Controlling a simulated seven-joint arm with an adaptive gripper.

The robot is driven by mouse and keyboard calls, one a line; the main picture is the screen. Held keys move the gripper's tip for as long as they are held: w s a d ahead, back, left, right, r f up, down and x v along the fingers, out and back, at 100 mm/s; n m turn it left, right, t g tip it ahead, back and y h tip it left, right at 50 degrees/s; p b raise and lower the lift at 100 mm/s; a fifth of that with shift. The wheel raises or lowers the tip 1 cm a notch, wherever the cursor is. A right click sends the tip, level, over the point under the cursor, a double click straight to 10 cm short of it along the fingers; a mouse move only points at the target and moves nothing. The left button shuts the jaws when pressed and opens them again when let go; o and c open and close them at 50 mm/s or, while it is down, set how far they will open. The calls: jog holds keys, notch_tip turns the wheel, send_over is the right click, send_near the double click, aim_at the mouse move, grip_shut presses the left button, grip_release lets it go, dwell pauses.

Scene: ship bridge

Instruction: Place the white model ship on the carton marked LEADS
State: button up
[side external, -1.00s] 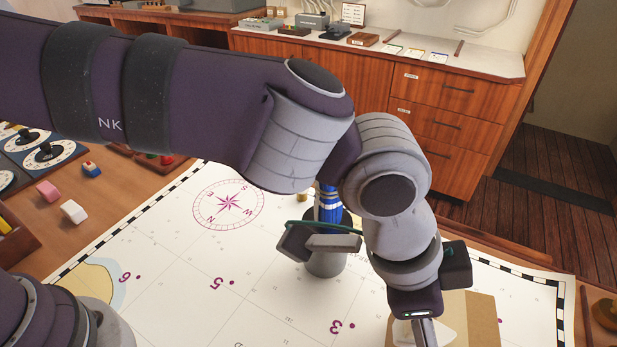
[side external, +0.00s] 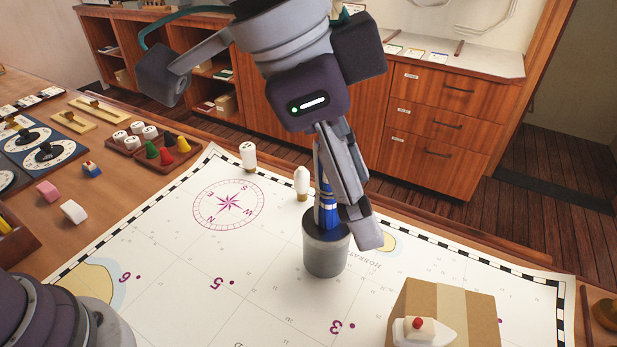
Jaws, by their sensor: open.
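The white model ship (side external: 424,332), with a red top piece, is at the bottom edge of the view. It appears to rest on the brown carton (side external: 472,318), which has a pale tape strip; the frame edge cuts both off. No lettering shows on the carton's visible faces. My gripper (side external: 362,225) is open, up and left of the ship and apart from it, its fingers seen nearly edge-on. The fingers overlap the grey cup and its blue contents in the picture; I cannot tell whether they touch.
The grey cup (side external: 326,254) holding blue striped items (side external: 327,205) stands on the chart (side external: 180,270). Two white pieces stand behind it. A small blue, white and red piece (side external: 92,170), pink and white blocks and a peg tray lie left. The chart's middle left is clear.

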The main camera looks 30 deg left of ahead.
jog(key=w+a+r+n+t+y, duration=0.15)
jog(key=a+n, duration=0.35)
jog(key=a, duration=0.8)
jog(key=s+a+f+n+t+y, duration=0.1)
jog(key=s+a+f+n, duration=0.3)
jog(key=a, duration=0.8)
jog(key=s+n+y, duration=0.1)
jog(key=s+n, duration=0.1)
jog(key=n, duration=0.1)
jog(key=shift+s+a+f+t, duration=0.2)
jog(key=shift+a+t, duration=0.1)
jog(key=shift+t, duration=0.05)
